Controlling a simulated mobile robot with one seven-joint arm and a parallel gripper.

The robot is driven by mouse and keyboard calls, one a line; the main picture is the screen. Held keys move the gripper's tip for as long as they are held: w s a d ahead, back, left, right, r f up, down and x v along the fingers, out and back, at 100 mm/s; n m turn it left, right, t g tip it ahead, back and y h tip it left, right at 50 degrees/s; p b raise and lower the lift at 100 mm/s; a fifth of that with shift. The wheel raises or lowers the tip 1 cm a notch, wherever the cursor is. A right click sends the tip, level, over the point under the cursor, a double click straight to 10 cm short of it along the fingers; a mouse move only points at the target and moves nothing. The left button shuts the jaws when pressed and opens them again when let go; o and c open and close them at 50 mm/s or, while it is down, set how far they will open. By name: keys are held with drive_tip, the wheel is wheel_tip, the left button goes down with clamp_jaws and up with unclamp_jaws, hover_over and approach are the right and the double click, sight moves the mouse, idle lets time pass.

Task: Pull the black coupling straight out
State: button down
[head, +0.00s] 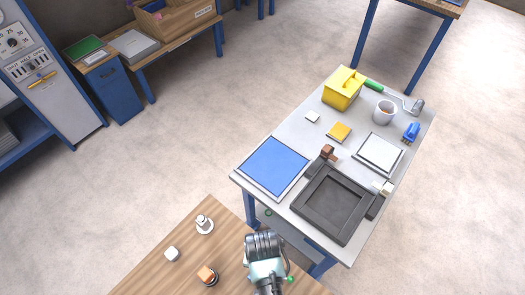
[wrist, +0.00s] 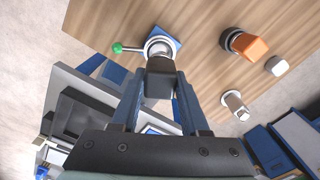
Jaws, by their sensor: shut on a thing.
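The black coupling (wrist: 161,78) is between the two blue fingers of my gripper (wrist: 159,92) in the wrist view. The fingers are shut on its sides. Just beyond it is a round silver fitting (wrist: 158,46) on a blue plate, with a lever ending in a green knob (wrist: 117,48). The coupling overlaps the fitting in this view, so I cannot tell whether it is still seated in it. In the head view my arm hides the coupling and fitting; only the green knob (head: 291,279) shows beside it.
On the wooden table (head: 130,285) stand an orange piece in a dark ring (head: 207,275), a white block (head: 172,254) and a white fitting on a round base (head: 204,224). A grey table (head: 297,140) beyond holds a black tray (head: 306,222), a blue panel (head: 273,165) and a yellow box (head: 342,92).

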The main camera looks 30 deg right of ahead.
drive_tip(key=shift+r+p, duration=2)
drive_tip(key=shift+p, duration=0.2)
drive_tip(key=shift+f, duration=0.1)
